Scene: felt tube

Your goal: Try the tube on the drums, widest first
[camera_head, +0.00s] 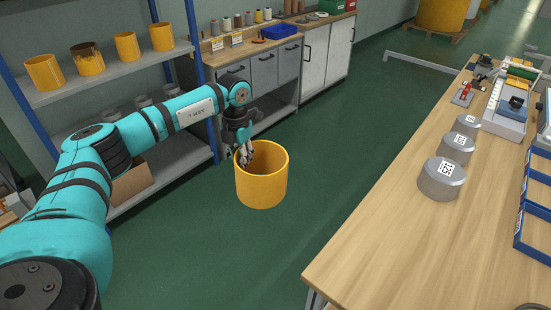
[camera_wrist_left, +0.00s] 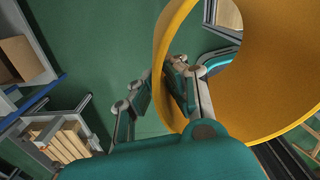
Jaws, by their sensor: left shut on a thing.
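A wide orange-yellow felt tube (camera_head: 262,183) hangs from my left gripper (camera_head: 243,155) in the head view, over the green floor between the shelf and the table. The gripper is shut on the tube's wall at its upper left rim, and the tube is about upright. In the left wrist view the tube (camera_wrist_left: 243,100) fills the right side, its wall between the fingers (camera_wrist_left: 165,90). Three grey metal drums stand in a row on the table: the nearest and largest-looking (camera_head: 441,179), the middle (camera_head: 457,148) and the farthest (camera_head: 467,125). My right gripper is not in view.
The wooden table (camera_head: 385,220) is clear in front of and left of the drums. Blue frames (camera_head: 534,215) and a tool tray (camera_head: 505,108) lie at its right. Several smaller yellow tubes stand on the shelf (camera_head: 110,77) at left. A blue tray (camera_head: 279,31) sits on the back cabinet.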

